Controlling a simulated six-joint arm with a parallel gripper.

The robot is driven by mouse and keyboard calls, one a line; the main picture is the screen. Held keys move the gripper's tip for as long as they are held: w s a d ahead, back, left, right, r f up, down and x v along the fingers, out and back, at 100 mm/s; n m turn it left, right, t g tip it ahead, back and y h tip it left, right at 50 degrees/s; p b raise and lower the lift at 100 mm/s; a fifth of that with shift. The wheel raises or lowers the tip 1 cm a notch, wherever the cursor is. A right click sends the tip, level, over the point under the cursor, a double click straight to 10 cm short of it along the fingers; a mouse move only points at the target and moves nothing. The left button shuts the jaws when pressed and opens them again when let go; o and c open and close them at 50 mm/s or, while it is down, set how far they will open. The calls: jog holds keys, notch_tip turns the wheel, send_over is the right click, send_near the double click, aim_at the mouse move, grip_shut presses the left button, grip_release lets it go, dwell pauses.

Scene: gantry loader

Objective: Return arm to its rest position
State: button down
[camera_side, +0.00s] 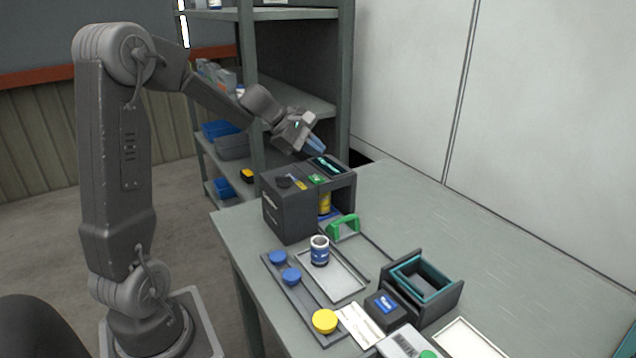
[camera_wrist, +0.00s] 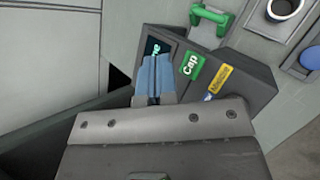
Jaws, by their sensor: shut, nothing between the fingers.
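My gripper (camera_side: 319,147) is shut and empty, with pale blue fingers. In the side view it hangs just above the back right part of the dark grey machine box (camera_side: 289,214), near its lit teal screen. In the wrist view the shut fingertips (camera_wrist: 154,62) cover part of that screen, and I cannot tell whether they touch it. A green "Cap" label (camera_wrist: 191,66) and a yellow label (camera_wrist: 219,79) show beside them on the box top. My arm reaches out bent from its column at the left. No marked rest position shows.
A teal-rimmed bin (camera_side: 423,278) stands at the front right. Shelves (camera_side: 296,101) rise behind my gripper. The table's right side is clear.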

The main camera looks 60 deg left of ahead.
jog(key=s+d+r+m+g, duration=0.2)
jog(key=s+d+m, duration=0.2)
jog(key=d+m, duration=0.3)
jog(key=s+d+r+m+g, duration=0.15)
jog(key=s+d+m, duration=0.3)
jog(key=d, duration=0.45)
jog(key=s+d+f+m+y, duration=0.1)
jog(key=s+d+m+y, duration=0.2)
jog(key=s+m, duration=0.7)
jog(key=s+d, duration=0.2)
jog(key=s, duration=0.1)
jog(key=shift+s+d+f+m+t+y, duration=0.2)
jog(key=shift+s+d+m+t+y, duration=0.15)
jog(key=shift+s+d+y, duration=0.05)
